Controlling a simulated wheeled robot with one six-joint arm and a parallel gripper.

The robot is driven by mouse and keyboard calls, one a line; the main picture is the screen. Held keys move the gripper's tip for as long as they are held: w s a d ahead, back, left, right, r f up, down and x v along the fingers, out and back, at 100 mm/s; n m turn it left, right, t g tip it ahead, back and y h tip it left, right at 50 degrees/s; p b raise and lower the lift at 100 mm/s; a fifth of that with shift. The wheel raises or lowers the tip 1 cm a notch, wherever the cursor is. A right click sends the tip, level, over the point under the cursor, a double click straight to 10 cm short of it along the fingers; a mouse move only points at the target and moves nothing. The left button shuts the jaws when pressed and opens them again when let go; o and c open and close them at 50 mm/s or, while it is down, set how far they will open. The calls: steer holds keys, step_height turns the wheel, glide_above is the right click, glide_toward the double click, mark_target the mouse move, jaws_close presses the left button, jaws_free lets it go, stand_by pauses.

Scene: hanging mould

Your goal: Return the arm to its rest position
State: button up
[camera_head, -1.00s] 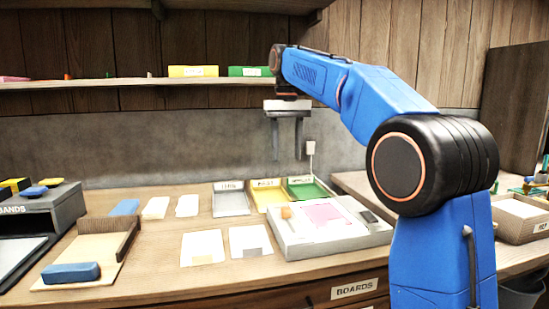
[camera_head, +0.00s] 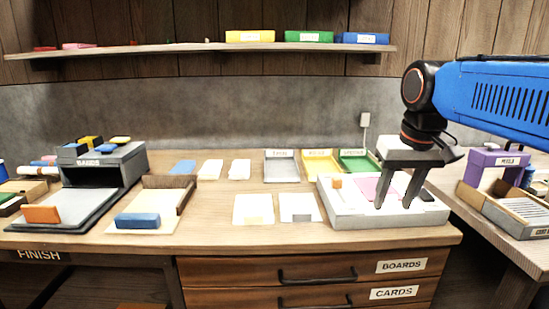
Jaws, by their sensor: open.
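My gripper (camera_head: 396,192) is at the end of my blue arm, on the right side of the head view. Its two dark fingers point down and stand apart, with nothing between them. The fingers show in front of the light grey tray (camera_head: 335,208) with the pink sheet (camera_head: 372,188). I cannot tell how far above the tray the fingertips are. The gripper hides part of the tray's right side.
Small grey, yellow (camera_head: 320,163) and green (camera_head: 358,162) trays stand at the back. A purple box (camera_head: 497,165) and a wooden crate (camera_head: 507,212) are at right. The bands box (camera_head: 118,163) is at left. A shelf (camera_head: 160,48) runs above. Drawers (camera_head: 300,275) are below.

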steer(key=s+d+f+t, duration=0.2)
steer(key=s+f, duration=1.4)
steer(key=f, duration=0.2)
steer(key=shift+d+f, duration=0.2)
steer(key=shift+f, duration=0.2)
